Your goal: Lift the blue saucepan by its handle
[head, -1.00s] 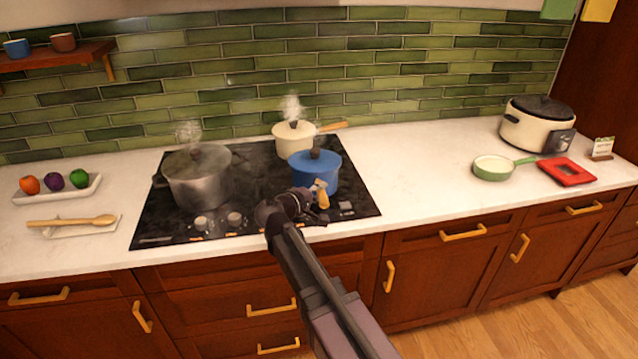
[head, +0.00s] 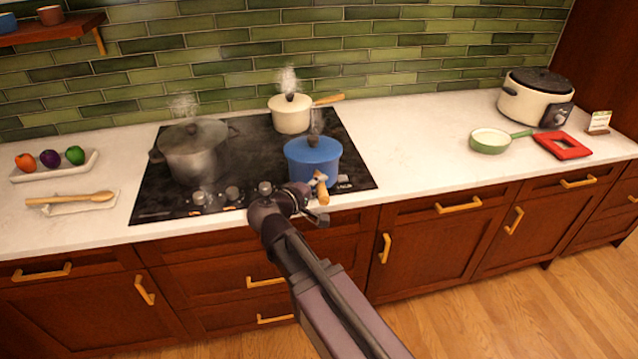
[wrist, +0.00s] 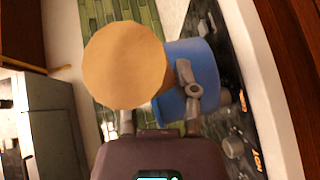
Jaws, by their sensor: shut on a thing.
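My gripper (head: 309,190) is shut on this handle. In the wrist view the round handle end (wrist: 123,65) is large and close, between my gripper's fingers (wrist: 157,108), with the blue pan side (wrist: 200,68) behind. The pan looks about upright. My gripper hides part of its base, so I cannot tell whether it is clear of the hob.
A steaming grey pot (head: 193,155) stands left on the hob (head: 255,160). A steaming cream saucepan (head: 291,116) stands behind. Hob knobs (head: 232,193) are beside my gripper. The counter (head: 405,145) right of the hob is clear up to a green pan (head: 489,143).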

